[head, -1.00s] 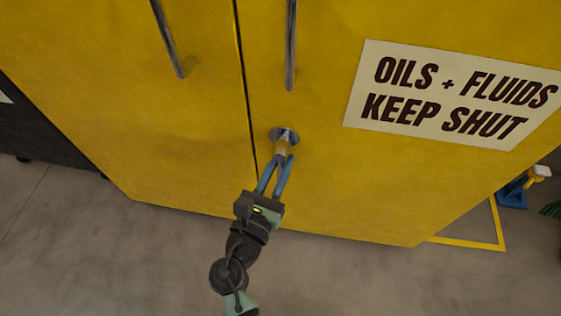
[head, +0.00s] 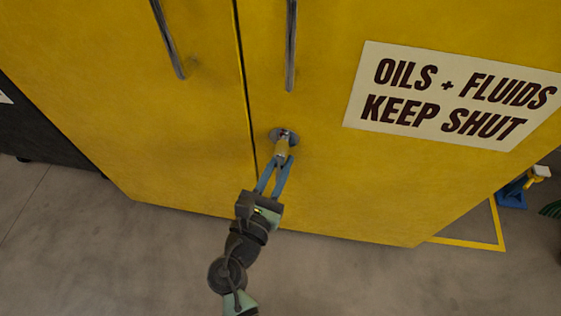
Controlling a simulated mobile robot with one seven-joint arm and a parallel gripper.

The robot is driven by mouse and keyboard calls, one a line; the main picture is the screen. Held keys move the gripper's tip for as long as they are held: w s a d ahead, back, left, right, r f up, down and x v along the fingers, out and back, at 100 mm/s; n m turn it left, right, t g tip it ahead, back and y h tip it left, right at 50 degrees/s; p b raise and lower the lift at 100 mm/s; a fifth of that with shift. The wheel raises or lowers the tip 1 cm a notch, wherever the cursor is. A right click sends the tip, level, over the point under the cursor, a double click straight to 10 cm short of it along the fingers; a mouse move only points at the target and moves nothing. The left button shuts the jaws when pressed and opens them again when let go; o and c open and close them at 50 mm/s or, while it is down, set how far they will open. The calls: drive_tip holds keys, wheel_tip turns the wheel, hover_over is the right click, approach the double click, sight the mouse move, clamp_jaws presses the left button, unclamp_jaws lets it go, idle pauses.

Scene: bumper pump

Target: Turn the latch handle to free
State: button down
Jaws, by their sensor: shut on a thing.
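The latch handle (head: 282,147) is a small pale yellow grip on a round metal plate (head: 287,134), on the right door of the yellow cabinet, just right of the door seam. My gripper (head: 283,159) reaches up from below with its two blue fingers shut on the latch handle. The fingers cover the lower end of the handle.
The yellow cabinet (head: 330,195) has two long bar handles (head: 291,45) above the latch. A sign (head: 450,96) is on the right door. A dark unit (head: 38,135) stands at the left. A blue object (head: 512,194) is at the right. Floor in front is clear.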

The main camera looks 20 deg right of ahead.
drive_tip(key=m+p, duration=0.1)
drive_tip(key=m, duration=0.1)
drive_tip(key=w+a+r+m+y+p, duration=0.1)
drive_tip(key=m, duration=0.2)
drive_tip(key=a+m+p, duration=0.1)
drive_tip(key=m, duration=0.2)
drive_tip(key=shift+w+a+r+y+p, duration=0.2)
drive_tip(key=shift+w+y+p, duration=0.1)
drive_tip(key=shift+p, duration=0.05)
drive_tip(key=m, duration=0.2)
drive_tip(key=r+m+y, duration=0.1)
drive_tip(key=m, duration=0.1)
drive_tip(key=shift+w+a+r+p, duration=0.1)
drive_tip(key=shift+w+a+p, duration=0.1)
drive_tip(key=shift+a+p, duration=0.15)
drive_tip(key=shift+w+a+r+m+y, duration=0.1)
drive_tip(key=shift+r+m+y, duration=0.25)
drive_tip(key=shift+m, duration=0.45)
drive_tip(key=shift+r+m+y, duration=0.25)
drive_tip(key=shift+r+m, duration=0.05)
drive_tip(key=shift+m, duration=0.5)
drive_tip(key=c, duration=0.8)
unclamp_jaws()
drive_tip(key=shift+r, duration=0.1)
